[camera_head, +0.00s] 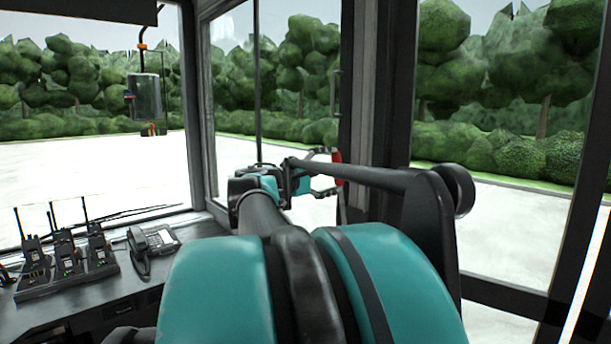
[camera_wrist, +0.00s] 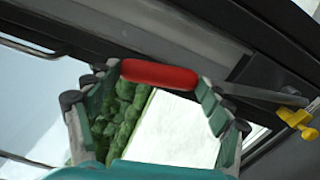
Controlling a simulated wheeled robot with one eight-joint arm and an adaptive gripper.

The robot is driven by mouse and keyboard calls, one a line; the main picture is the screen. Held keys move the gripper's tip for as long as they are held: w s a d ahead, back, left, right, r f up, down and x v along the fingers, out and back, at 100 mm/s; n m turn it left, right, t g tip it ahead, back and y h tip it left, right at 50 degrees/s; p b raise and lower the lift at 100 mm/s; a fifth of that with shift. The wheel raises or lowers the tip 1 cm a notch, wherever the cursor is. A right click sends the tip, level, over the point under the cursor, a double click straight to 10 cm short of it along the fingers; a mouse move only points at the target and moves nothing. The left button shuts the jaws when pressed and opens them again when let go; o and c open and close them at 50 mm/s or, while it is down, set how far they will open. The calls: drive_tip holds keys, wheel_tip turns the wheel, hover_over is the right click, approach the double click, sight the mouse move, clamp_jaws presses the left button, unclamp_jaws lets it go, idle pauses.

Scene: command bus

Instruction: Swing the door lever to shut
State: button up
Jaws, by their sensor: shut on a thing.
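The door lever has a red grip (camera_wrist: 158,74) and a thin grey arm (camera_wrist: 250,92) running right to a yellow pivot fitting (camera_wrist: 297,116) in the wrist view. My gripper (camera_wrist: 155,80) is shut on the red grip, with a fingertip at each end of it. In the head view the red grip (camera_head: 337,166) shows beside the dark door post, with my gripper (camera_head: 325,172) at its left. The lever's arm and pivot are hidden or too small there. The bus door's position cannot be told clearly.
A black bar (camera_head: 370,176) crosses close to my gripper and ends at a dark upright at right. A dashboard (camera_head: 100,305) at lower left carries radios (camera_head: 68,255) and a desk phone (camera_head: 152,246). Windows and pillars surround the arm; a mirror (camera_head: 146,97) hangs outside.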

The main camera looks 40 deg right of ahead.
drive_tip(key=shift+s+d+r+m, duration=0.15)
drive_tip(key=shift+s+m, duration=0.2)
drive_tip(key=shift+s, duration=0.45)
drive_tip(key=shift+s+d+r+m, duration=0.15)
drive_tip(key=shift+s+m, duration=0.25)
drive_tip(key=shift+s, duration=0.35)
drive_tip(key=shift+s+r+m, duration=0.15)
drive_tip(key=shift+s+m, duration=0.2)
drive_tip(key=shift+s, duration=0.45)
drive_tip(key=o, duration=1.4)
drive_tip(key=shift+d, duration=0.1)
drive_tip(key=shift+c, duration=0.2)
drive_tip(key=o, duration=0.3)
drive_tip(key=shift+d+f, duration=0.1)
drive_tip(key=shift+f, duration=0.1)
drive_tip(key=shift+s+a, duration=0.15)
drive_tip(key=shift+a, duration=1.85)
drive_tip(key=shift+s+a, duration=0.2)
drive_tip(key=shift+a, duration=1.85)
drive_tip(key=shift+s+a, duration=0.15)
drive_tip(key=shift+a, duration=1.85)
drive_tip(key=shift+f, duration=0.1)
